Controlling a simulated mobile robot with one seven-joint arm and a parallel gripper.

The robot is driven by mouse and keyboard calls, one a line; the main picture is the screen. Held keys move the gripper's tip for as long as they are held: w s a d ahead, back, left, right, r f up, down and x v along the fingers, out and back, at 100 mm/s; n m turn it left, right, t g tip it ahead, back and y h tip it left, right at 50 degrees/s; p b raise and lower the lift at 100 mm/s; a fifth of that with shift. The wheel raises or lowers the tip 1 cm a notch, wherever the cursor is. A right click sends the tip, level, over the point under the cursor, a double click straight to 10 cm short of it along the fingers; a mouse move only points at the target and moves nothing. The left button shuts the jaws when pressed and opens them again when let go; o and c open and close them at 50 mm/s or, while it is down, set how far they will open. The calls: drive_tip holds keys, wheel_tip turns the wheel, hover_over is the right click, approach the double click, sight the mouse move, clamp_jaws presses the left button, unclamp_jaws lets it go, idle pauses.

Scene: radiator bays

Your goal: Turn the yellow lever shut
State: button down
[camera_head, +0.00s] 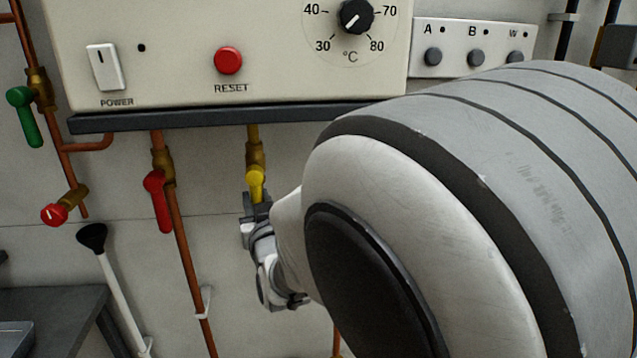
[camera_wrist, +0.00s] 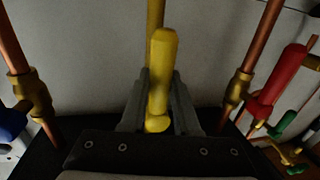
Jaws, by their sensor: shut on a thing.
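The yellow lever (camera_head: 256,182) is on a brass valve (camera_head: 255,154) on a yellow pipe below the boiler panel. In the head view its visible part points down, roughly in line with the pipe, and its lower end is hidden by my gripper (camera_head: 256,210). In the wrist view the yellow lever (camera_wrist: 163,62) stands between the two grey fingers of my gripper (camera_wrist: 158,98), which is shut on it. My arm hides the space to the right of the valve in the head view.
A red lever (camera_head: 157,195) hangs on a copper pipe to the left. A green lever (camera_head: 25,117) and a red knob (camera_head: 56,214) are further left. The boiler panel's dark lower edge (camera_head: 200,120) is just above. A black-topped stick (camera_head: 92,238) leans at lower left.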

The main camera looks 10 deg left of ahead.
drive_tip(key=shift+a+f+m+b, duration=0.15)
drive_tip(key=shift+m+b, duration=0.15)
drive_tip(key=shift+b, duration=0.3)
drive_tip(key=b, duration=0.1)
drive_tip(key=m+b, duration=0.1)
drive_tip(key=b, duration=0.1)
drive_tip(key=shift+a+f+m, duration=0.2)
drive_tip(key=shift+a+m, duration=0.1)
drive_tip(key=a+r+m+t+h+b, duration=0.1)
drive_tip(key=a+r+m+b, duration=0.1)
drive_tip(key=m+b, duration=0.6)
drive_tip(key=s+a+r+m+t+h+b, duration=0.1)
drive_tip(key=a+r+m+t+h+b, duration=0.1)
drive_tip(key=m+b, duration=0.6)
drive_tip(key=shift+r+m, duration=0.9)
drive_tip(key=shift+m, duration=0.2)
drive_tip(key=shift+s, duration=0.1)
drive_tip(key=c, duration=0.7)
unclamp_jaws()
drive_tip(key=shift+o, duration=0.2)
